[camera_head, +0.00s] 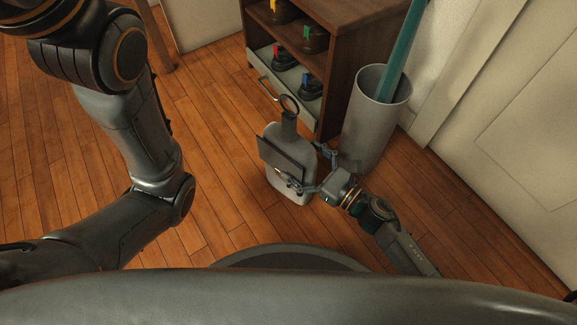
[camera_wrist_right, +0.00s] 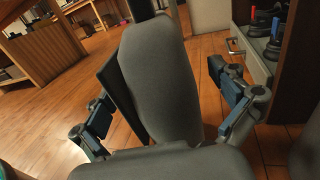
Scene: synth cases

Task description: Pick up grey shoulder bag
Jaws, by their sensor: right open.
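The grey shoulder bag (camera_head: 290,190) stands upright on the wooden floor in front of the shelf unit, with a narrow top and a dark loop above it. A dark flat panel (camera_head: 280,155) sits against its side; I cannot tell if it is part of the bag. My right gripper (camera_head: 308,168) is open, with one finger on each side of the bag. In the right wrist view the bag (camera_wrist_right: 160,80) rises between the two spread fingers (camera_wrist_right: 170,105); contact is not clear. My left arm shows in the head view, but its gripper is out of frame.
A brown shelf unit (camera_head: 345,50) with several dark items with coloured tops stands just behind the bag. A grey bin (camera_head: 375,120) holding a teal pole stands close to its right. A pale wall and door are at the right. The floor to the left is largely clear.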

